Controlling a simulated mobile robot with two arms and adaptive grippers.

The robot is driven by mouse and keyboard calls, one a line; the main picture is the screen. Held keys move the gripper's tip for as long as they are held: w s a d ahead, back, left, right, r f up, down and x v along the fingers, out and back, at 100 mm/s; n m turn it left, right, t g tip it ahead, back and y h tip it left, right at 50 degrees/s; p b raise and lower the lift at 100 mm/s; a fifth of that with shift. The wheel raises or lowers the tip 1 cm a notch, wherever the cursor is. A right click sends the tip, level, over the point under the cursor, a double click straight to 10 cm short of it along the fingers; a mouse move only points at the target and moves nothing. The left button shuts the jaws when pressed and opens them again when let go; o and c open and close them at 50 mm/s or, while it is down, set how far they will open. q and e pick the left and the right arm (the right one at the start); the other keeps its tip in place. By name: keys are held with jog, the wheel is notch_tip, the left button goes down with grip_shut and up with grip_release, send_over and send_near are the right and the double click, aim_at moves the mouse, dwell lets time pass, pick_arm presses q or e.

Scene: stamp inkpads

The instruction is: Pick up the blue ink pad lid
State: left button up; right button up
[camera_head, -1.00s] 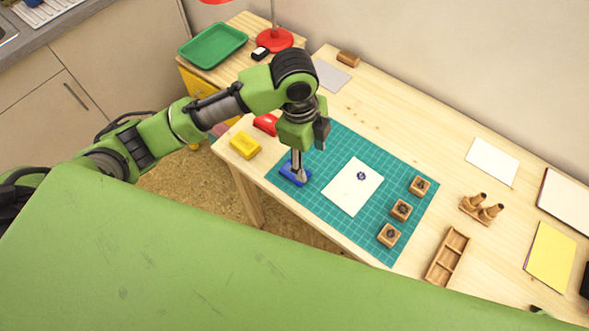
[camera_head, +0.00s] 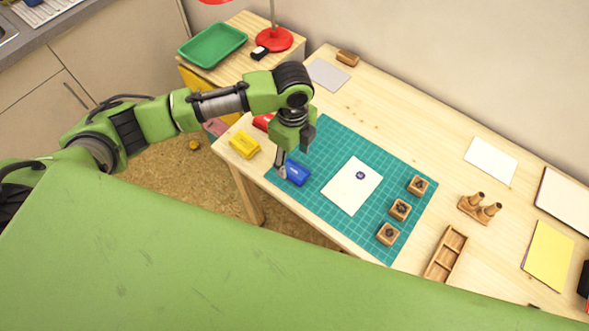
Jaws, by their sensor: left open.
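The blue ink pad (camera_head: 297,172) lies on the left part of the green cutting mat (camera_head: 335,145). Its lid looks to be on it, though the pad is small and partly covered, so I cannot be sure. My left gripper (camera_head: 281,170) points down just left of the blue pad and is open, with nothing visible held. I cannot tell whether a finger touches the pad. My right gripper is not in view.
A yellow ink pad (camera_head: 244,145) and a partly hidden red one (camera_head: 263,122) lie left of the mat. A white card (camera_head: 351,188) with a blue mark and wooden stamps (camera_head: 400,210) are to the right.

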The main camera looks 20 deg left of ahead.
aim_at(293, 170)
pick_arm(q)
notch_tip(293, 170, down, 5)
jog(key=shift+r+p, duration=0.1)
jog(key=shift+p, duration=0.3)
jog(key=c, duration=0.9)
jog(key=shift+r, duration=0.1)
